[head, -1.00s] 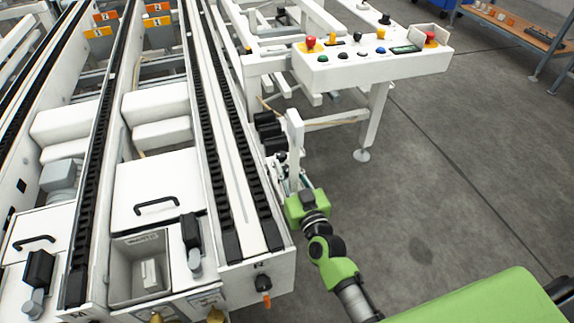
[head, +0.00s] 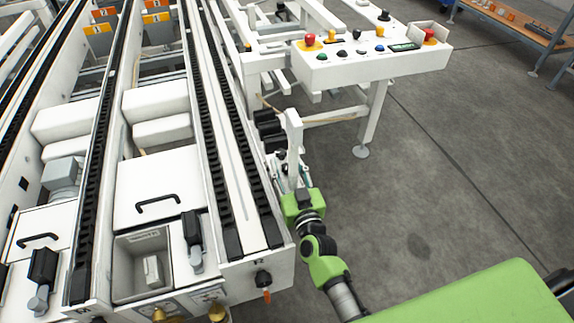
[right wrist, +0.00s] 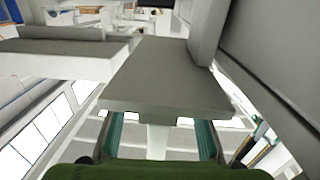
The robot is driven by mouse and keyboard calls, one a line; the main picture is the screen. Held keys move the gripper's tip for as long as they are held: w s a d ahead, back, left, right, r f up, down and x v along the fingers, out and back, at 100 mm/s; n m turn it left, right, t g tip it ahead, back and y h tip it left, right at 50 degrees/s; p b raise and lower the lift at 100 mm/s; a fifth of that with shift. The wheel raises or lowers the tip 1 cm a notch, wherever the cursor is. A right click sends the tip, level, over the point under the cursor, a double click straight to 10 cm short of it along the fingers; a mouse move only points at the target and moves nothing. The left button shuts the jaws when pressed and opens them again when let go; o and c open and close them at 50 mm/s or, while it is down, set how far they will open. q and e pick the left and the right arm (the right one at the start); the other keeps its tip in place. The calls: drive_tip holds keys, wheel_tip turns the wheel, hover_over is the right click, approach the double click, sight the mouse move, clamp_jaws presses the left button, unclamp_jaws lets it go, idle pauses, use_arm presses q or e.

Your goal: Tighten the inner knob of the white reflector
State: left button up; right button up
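A white upright plate (head: 294,132), likely the reflector, stands beside the conveyor's right side in the head view. Black knob-like parts (head: 267,125) sit on its left, and a small dark part (head: 281,155) shows lower down; I cannot tell which is the inner knob. My right gripper (head: 292,168) is just below the plate, its fingers apart. In the right wrist view a grey-white block (right wrist: 165,78) fills the middle, and the teal fingers of my right gripper (right wrist: 160,130) are spread on either side of a white stem. No knob is clear there. My left gripper is out of view.
The conveyor's black chains (head: 235,140) and white frame run close along the left. A control panel (head: 370,58) with coloured buttons stands beyond the plate. Grey floor (head: 450,170) to the right is clear. A wooden-topped bench (head: 525,30) stands far right.

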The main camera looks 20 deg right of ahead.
drive_tip(key=shift+s, duration=0.1)
drive_tip(key=s, duration=1.1)
drive_tip(key=shift+s+a, duration=0.1)
drive_tip(key=shift+s, duration=0.3)
